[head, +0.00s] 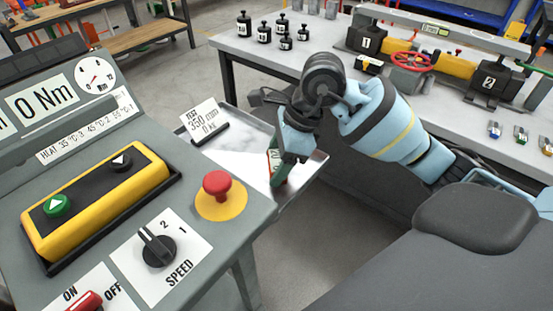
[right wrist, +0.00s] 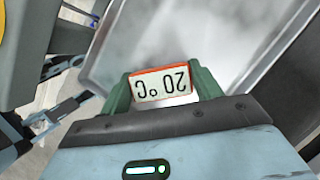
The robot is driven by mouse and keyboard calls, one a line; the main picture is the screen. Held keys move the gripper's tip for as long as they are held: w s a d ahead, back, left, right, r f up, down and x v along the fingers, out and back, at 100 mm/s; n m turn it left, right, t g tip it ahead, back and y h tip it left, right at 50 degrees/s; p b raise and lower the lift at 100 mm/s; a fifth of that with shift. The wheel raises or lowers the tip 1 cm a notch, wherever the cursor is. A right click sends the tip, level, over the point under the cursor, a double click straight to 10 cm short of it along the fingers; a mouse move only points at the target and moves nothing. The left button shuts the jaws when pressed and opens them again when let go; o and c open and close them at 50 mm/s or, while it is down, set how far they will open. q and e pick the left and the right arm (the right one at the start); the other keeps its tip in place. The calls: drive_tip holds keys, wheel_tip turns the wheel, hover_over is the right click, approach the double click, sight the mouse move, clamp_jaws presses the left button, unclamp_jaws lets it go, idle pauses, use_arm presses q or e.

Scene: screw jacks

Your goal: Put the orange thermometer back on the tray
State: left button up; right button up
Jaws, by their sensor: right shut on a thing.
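My right gripper (head: 277,168) comes in from the right in the head view, pointing down over the metal tray (head: 247,158). Its green fingers are shut on the orange thermometer (right wrist: 162,84), whose white face reads 20 °C in the right wrist view. In the head view the fingers hide most of the thermometer. In the right wrist view the tray's rim (right wrist: 100,50) shows behind the thermometer, and its floor is blurred. I cannot tell how high the thermometer is above the tray.
A card on a stand (head: 205,122) stands on the tray's left part. The control console (head: 130,190) with its red button (head: 217,184) is close on the left. A bench (head: 300,55) with black weights and the screw jack rig (head: 440,65) stands behind. The tray's middle looks bare.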

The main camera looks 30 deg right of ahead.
drive_tip(key=shift+f, duration=0.15)
drive_tip(key=o, duration=0.6)
drive_tip(key=shift+f, duration=0.15)
drive_tip(key=o, duration=0.5)
drive_tip(key=v, duration=1.2)
drive_tip(key=shift+r+p, duration=0.25)
drive_tip(key=shift+p, duration=0.05)
